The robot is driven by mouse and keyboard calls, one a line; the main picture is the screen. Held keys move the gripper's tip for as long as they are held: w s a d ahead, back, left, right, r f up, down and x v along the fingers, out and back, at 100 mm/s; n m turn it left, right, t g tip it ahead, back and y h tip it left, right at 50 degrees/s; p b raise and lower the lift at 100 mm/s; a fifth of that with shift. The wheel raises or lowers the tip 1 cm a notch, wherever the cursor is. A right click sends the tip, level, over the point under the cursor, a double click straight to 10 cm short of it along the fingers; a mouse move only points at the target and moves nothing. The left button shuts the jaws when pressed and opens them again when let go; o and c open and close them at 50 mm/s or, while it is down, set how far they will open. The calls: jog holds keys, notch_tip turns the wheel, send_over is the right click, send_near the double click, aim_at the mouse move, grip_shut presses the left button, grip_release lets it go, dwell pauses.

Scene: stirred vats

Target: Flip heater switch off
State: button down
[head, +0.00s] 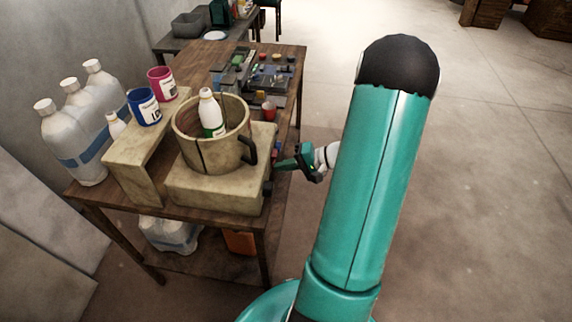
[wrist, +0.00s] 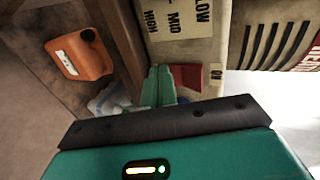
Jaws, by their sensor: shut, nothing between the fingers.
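The heater (head: 215,195) is a beige block on the wooden table, with small dark controls on its side facing my arm. In the wrist view its panel (wrist: 205,50) carries a sign with LOW, MID and HIGH. A red switch (wrist: 190,76) sits beside a small printed label (wrist: 216,75). My gripper (head: 279,164) is at the heater's control side. In the wrist view its teal fingers (wrist: 159,72) are together and empty, just left of the red switch. I cannot tell whether they touch it. The switch's position cannot be read clearly.
A large pot (head: 205,155) stands on the heater with a white bottle (head: 211,115) in it. Blue (head: 144,108) and pink (head: 161,83) cups stand on a beige stand. An orange canister (wrist: 85,58) lies below the tabletop. The floor right of the table is clear.

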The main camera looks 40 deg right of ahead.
jog(key=shift+r, duration=0.2)
jog(key=shift+r, duration=0.7)
jog(key=shift+s+d, duration=0.1)
